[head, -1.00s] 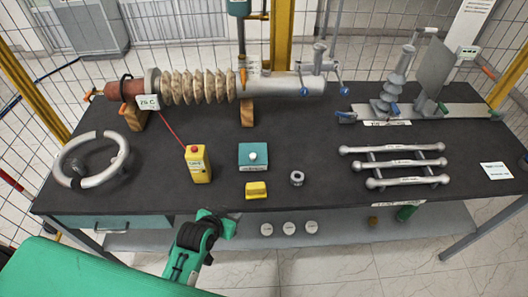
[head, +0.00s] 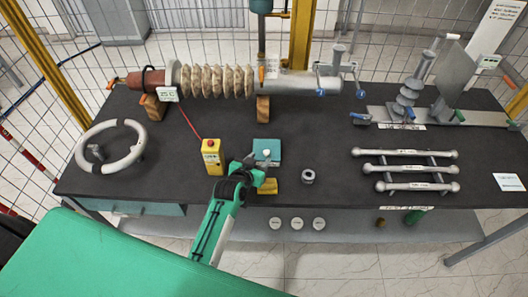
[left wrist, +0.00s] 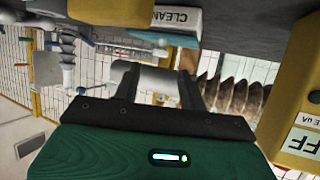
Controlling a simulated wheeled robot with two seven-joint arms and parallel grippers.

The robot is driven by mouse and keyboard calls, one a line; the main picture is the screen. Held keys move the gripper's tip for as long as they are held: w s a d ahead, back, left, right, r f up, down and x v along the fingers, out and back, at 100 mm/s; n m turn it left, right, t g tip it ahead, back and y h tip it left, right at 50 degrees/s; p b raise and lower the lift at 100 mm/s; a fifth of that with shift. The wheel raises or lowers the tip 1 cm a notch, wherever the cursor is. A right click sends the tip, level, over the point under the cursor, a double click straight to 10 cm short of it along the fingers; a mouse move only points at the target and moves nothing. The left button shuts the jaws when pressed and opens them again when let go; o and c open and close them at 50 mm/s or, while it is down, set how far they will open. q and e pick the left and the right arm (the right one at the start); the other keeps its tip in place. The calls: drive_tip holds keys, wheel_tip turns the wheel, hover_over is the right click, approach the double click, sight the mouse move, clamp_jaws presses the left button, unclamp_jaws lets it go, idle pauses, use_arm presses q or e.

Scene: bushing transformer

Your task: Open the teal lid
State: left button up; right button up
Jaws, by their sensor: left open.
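The teal lid (head: 272,146) is a small square with a white knob (head: 266,153) on top, on the dark table just right of the yellow button box. My left gripper (head: 257,164) is at its near left side, close to the knob, and covers part of the lid. In the left wrist view the gripper (left wrist: 157,75) is open, with a gap between its two dark fingers. I cannot tell whether a finger touches the lid. The knob is not clear in that view. My right gripper is not in view.
A yellow button box (head: 212,158) stands close left of the gripper. A yellow block (head: 267,187) lies just in front of the lid. A metal nut (head: 308,176) is to the right. The ribbed bushing (head: 215,81) lies behind, on wooden supports.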

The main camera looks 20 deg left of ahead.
sight(266, 152)
use_arm(q)
drive_tip(key=shift+p+x, duration=0.5)
drive_tip(key=shift+x, duration=2.1)
drive_tip(key=shift+c, duration=0.4)
clamp_jaws()
